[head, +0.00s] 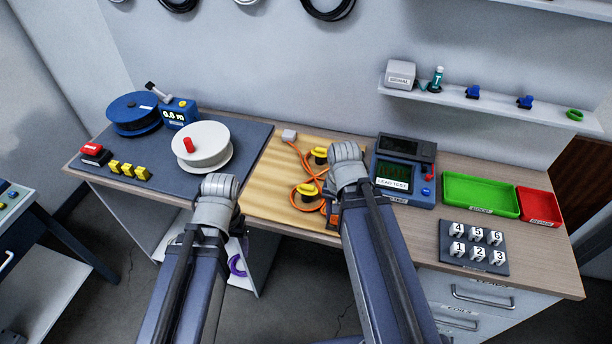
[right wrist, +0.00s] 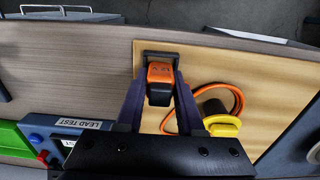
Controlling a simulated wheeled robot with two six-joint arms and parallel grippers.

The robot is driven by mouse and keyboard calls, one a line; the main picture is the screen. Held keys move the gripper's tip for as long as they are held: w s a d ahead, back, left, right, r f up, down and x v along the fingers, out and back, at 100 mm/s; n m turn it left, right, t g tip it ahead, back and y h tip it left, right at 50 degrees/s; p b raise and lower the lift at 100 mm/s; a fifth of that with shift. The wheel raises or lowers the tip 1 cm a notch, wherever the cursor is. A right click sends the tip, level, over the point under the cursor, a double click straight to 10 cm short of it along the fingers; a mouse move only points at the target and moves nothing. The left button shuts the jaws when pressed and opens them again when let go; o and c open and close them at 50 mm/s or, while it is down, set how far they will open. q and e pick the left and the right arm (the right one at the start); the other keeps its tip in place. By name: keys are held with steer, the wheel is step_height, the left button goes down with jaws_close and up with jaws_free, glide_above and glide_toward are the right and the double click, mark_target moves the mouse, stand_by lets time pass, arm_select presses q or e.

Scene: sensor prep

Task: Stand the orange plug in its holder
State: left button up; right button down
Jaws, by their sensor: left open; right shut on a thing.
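The orange plug (right wrist: 160,73), with a dark lower part, is between the fingers of my right gripper (right wrist: 160,92) in the right wrist view. My right gripper is shut on it. The dark square holder (right wrist: 160,54) is right at the plug, at the edge of the wooden board; I cannot tell how far the plug sits in it. In the head view my right wrist covers much of this spot. My left gripper (head: 219,187) is over the front of the grey mat, open, its fingertips mostly hidden.
A blue lead tester (head: 403,178) stands just right. A white reel (head: 202,150) and a blue spool (head: 133,112) stand left.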

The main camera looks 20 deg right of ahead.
steer(key=shift+f+b, duration=0.45)
steer(key=shift+c, duration=2.2)
jaws_free()
steer(key=shift+r, duration=0.1)
step_height(320, 180, up, 8)
steer(key=p, duration=0.8)
steer(key=shift+a, duration=0.35)
steer(key=s+a+n+h, duration=0.1)
steer(key=s+a+n, duration=0.1)
steer(key=a+n, duration=0.8)
steer(key=a, duration=0.6)
steer(key=shift+s, duration=0.2)
